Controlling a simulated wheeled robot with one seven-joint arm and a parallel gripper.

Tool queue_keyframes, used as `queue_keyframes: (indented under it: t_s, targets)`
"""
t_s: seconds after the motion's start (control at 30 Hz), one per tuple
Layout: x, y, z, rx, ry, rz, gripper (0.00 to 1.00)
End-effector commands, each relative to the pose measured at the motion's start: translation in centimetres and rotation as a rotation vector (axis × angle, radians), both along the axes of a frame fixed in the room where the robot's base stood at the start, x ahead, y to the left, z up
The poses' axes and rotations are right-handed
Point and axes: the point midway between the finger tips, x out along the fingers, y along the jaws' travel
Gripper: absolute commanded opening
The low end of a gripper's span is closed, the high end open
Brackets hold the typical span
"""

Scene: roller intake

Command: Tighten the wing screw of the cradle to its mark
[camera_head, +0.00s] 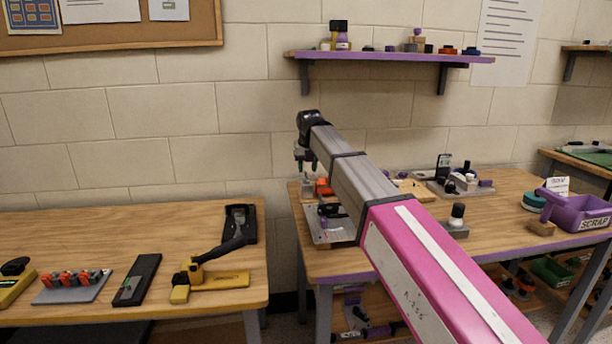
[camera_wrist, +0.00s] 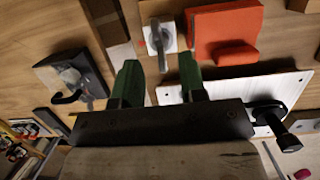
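In the wrist view a grey elongated piece (camera_wrist: 158,42), which looks like the wing screw, stands on a small pale square block beside an orange block (camera_wrist: 228,35). I cannot make out a mark on it. My gripper (camera_wrist: 160,62) has two green fingers set apart with nothing between them. The grey piece shows just beyond the gap between the fingertips. In the head view my gripper (camera_head: 304,157) points down above the left end of the right bench, over the orange block (camera_head: 323,187). Which part is the cradle is unclear.
A white plate (camera_head: 322,232) with dark parts lies near the bench's left edge; its black crank (camera_wrist: 270,115) shows in the wrist view. A grey-based fixture (camera_head: 455,230), a purple scrap bin (camera_head: 580,210) and other fixtures stand to the right. A gap separates the left bench (camera_head: 120,220).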

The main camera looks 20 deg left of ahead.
Motion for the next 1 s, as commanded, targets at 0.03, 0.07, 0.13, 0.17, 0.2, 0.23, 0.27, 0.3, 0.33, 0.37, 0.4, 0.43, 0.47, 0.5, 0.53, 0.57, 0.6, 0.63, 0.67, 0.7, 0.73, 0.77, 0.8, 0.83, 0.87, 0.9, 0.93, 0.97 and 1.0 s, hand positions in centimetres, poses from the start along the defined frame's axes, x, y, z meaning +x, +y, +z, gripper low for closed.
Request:
queue_keyframes:
  t_s: [0.03, 0.07, 0.13, 0.17, 0.2, 0.23, 0.27, 0.3, 0.33, 0.37, 0.4, 0.43, 0.47, 0.5, 0.53, 0.57, 0.6, 0.63, 0.67, 0.7, 0.73, 0.77, 0.8, 0.83, 0.87, 0.9, 0.93, 0.97, 1.0]
  targets:
    - [0.1, 0.1, -0.5, 0.0, 0.001, 0.0, 0.38]
    - [0.2, 0.1, -0.7, 0.0, 0.001, 0.0, 0.38]
    - [0.3, 0.2, -1.3, 0.0, 0.0, 0.0, 0.38]
    - [0.4, 0.2, -1.6, 0.0, 0.001, 0.0, 0.38]
    - [0.4, 0.2, -1.9, 0.0, 0.001, 0.0, 0.38]
    - [0.5, 0.3, -2.1, 0.0, 0.001, 0.0, 0.38]
    - [0.5, 0.3, -2.2, 0.0, 0.0, 0.0, 0.38]
    - [0.6, 0.3, -2.5, 0.0, 0.0, 0.0, 0.38]
    - [0.6, 0.3, -2.6, 0.0, 0.0, 0.0, 0.38]
    - [0.6, 0.4, -2.8, 0.0, 0.0, 0.0, 0.38]
    - [0.7, 0.4, -3.1, 0.0, 0.0, 0.0, 0.38]
    - [0.7, 0.4, -3.3, 0.0, 0.0, 0.0, 0.38]
    - [0.8, 0.4, -3.5, 0.0, 0.0, 0.0, 0.38]
    - [0.8, 0.5, -3.6, 0.0, 0.0, 0.0, 0.38]
    - [0.8, 0.4, -3.6, 0.0, -0.001, 0.0, 0.38]
    - [0.8, 0.4, -3.5, 0.0, -0.001, 0.0, 0.38]
    - [0.8, 0.4, -3.5, 0.0, -0.001, 0.0, 0.38]
    - [0.8, 0.4, -3.5, 0.0, -0.001, 0.0, 0.35]
    - [0.8, 0.4, -3.5, 0.0, -0.001, 0.0, 0.25]
    - [0.8, 0.4, -3.5, 0.0, 0.0, 0.0, 0.12]
    - [0.8, 0.4, -3.5, 0.0, 0.0, 0.0, 0.03]
    - [0.8, 0.4, -3.5, 0.0, 0.0, 0.0, 0.0]
    - [0.8, 0.4, -3.5, 0.0, 0.0, 0.0, 0.0]
    - [0.8, 0.4, -3.5, 0.0, 0.0, 0.0, 0.0]
    - [0.8, 0.4, -3.5, 0.0, 0.0, -0.001, 0.0]
    - [0.8, 0.5, -3.5, 0.0, 0.0, -0.009, 0.0]
    - [0.8, 0.5, -3.5, 0.0, 0.0, -0.021, 0.0]
    - [0.8, 0.5, -3.5, 0.0, 0.0, -0.039, 0.0]
    - [0.8, 0.5, -3.5, 0.0, 0.0, -0.072, 0.0]
